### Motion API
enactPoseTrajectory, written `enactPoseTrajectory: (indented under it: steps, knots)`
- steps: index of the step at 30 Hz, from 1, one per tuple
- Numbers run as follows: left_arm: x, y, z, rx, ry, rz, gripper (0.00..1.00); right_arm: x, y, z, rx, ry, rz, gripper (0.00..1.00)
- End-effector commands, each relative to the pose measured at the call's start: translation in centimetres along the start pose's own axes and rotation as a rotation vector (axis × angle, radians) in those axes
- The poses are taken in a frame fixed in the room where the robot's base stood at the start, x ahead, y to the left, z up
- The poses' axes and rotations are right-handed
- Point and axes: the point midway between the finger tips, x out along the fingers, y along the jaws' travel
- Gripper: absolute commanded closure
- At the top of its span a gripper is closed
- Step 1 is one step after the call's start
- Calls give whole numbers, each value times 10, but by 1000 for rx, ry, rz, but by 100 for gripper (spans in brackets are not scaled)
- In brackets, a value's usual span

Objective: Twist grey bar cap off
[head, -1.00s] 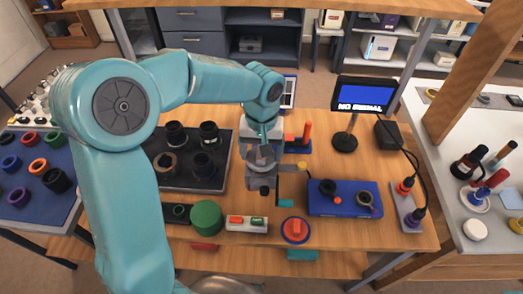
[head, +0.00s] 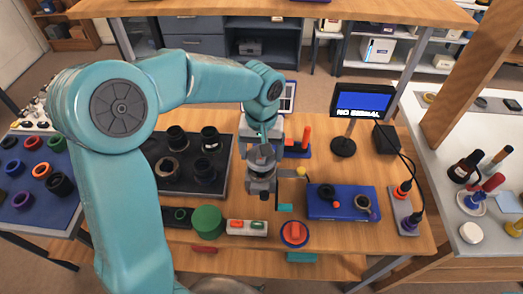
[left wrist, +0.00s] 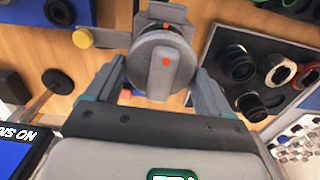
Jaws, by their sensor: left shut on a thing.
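The grey bar cap (left wrist: 155,68) is a round disc with a raised bar across it and a red dot on the bar. In the left wrist view it sits between the two fingers of my left gripper (left wrist: 160,88), which is shut on it. In the head view my left gripper (head: 262,146) reaches down over a grey holder (head: 262,186) with a yellow knob (head: 301,171). Another red dot shows on the holder just beyond the cap. The gripper partly hides the cap in the head view. My right gripper is not in view.
A black mat (head: 180,184) with several dark rings lies left of the holder. A blue tray (head: 340,208) and a monitor (head: 362,103) stand to the right. A green cylinder (head: 208,220) and a red button (head: 294,233) are near the front edge.

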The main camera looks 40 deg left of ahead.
Motion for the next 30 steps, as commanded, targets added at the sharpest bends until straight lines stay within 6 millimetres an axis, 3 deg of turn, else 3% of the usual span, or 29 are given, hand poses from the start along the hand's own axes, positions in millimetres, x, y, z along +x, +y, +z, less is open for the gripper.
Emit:
enactPoseTrajectory:
  steps: [14,30]
  knots:
    - [-34,0,0,0,0,0,47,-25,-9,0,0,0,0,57]
    - [-34,0,0,0,0,0,47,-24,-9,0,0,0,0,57]
